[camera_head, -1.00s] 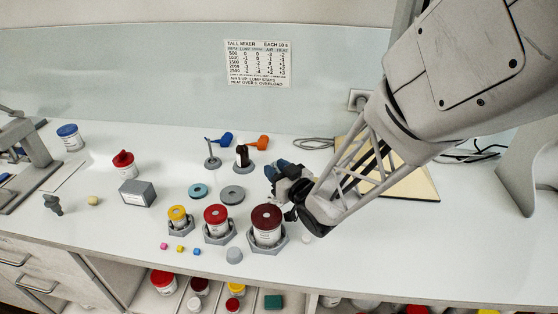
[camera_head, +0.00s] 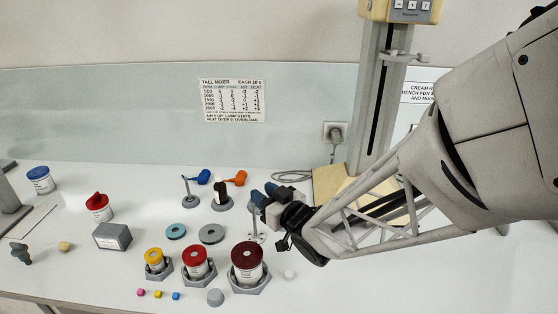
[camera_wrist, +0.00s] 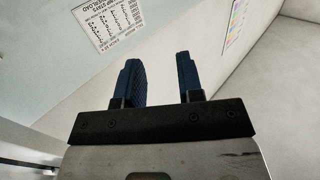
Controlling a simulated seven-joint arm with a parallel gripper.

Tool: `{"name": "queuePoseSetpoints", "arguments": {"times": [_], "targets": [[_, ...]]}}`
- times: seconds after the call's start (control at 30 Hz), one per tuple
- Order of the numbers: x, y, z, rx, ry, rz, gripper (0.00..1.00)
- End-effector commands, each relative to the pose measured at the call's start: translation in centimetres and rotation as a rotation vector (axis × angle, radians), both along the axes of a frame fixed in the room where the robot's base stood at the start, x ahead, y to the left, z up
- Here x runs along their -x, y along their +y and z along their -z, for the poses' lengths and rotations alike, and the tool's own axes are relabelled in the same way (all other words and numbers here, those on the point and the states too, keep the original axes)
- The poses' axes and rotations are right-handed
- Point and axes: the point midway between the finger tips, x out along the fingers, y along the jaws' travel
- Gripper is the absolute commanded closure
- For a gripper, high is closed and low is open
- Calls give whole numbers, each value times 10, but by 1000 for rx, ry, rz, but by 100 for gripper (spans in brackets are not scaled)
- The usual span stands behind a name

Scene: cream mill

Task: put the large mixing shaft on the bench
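My gripper (camera_head: 265,194) is in the air over the middle of the bench (camera_head: 340,255), behind the dark red jar. In the wrist view its two blue fingers (camera_wrist: 162,82) are apart with nothing between them. A grey post on a round foot (camera_head: 256,228) stands just below the gripper, partly hidden by it. Behind and left are a stand with a blue-ended piece (camera_head: 198,178) and a stand with a dark piece (camera_head: 221,192) and an orange-ended piece (camera_head: 234,179). I cannot tell which piece is the large mixing shaft.
Yellow (camera_head: 154,260), red (camera_head: 196,264) and dark red (camera_head: 247,262) lidded jars sit in grey hexagonal holders in front. A tall mixer column (camera_head: 383,100) stands at the back right on a wooden board. The bench front right is clear.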

Motion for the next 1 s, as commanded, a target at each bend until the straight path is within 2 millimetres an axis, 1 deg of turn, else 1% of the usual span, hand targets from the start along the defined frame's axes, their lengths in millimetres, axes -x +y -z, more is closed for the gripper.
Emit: {"name": "queuePoseSetpoints", "arguments": {"times": [0.17,0.77,0.87,1.0], "targets": [[0,0,-5,0,-1,0,66],[0,0,-6,1,0,1,66],[-1,-3,-6,9,5,12,66],[-4,-14,-9,41,27,58,66]]}}
